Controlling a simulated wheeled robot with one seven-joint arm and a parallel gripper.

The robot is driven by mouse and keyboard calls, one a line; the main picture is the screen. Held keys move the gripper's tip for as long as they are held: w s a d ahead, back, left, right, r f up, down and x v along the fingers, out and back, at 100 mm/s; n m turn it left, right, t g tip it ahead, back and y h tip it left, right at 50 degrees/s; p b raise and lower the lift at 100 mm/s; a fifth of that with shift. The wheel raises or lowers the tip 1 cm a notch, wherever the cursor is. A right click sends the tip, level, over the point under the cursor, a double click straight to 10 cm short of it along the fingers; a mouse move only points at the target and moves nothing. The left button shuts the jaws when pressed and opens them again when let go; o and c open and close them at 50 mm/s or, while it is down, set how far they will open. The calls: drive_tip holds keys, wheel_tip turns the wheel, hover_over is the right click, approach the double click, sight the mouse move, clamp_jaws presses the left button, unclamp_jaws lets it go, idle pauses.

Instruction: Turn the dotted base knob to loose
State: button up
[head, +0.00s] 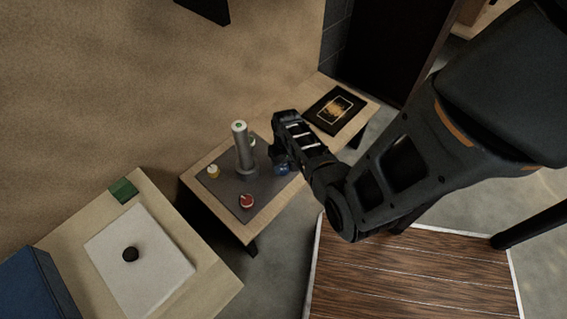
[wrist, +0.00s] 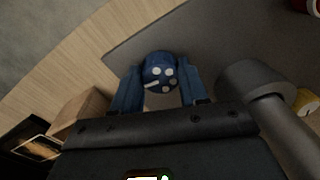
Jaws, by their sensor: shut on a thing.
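The dotted base knob (wrist: 160,72) is round and dark blue with several pale dots and a short white bar at its lower left in the wrist view. In the head view the blue knob (head: 281,169) shows at the right side of the grey base plate (head: 221,195), partly hidden by my gripper (head: 284,158). In the wrist view my gripper (wrist: 160,88) has one blue finger on each side of the knob and is shut on it. A grey post (head: 241,146) stands upright on the plate, left of my gripper.
A yellow knob (head: 213,171) and a red knob (head: 246,201) are also on the plate; another pale knob is partly hidden behind the post. A framed dark picture (head: 334,110) lies on the table's right end. A side table (head: 215,291) holds a white sheet and a dark round object (head: 130,254).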

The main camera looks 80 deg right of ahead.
drive_tip(key=n, duration=0.4)
drive_tip(key=shift+n+p, duration=0.3)
drive_tip(key=n, duration=1)
drive_tip(key=shift+g+p, duration=0.3)
drive_tip(key=n, duration=0.4)
drive_tip(key=shift+w+n, duration=0.15)
drive_tip(key=shift+n, duration=0.25)
drive_tip(key=o, duration=1.1)
drive_tip(key=shift+c, duration=0.2)
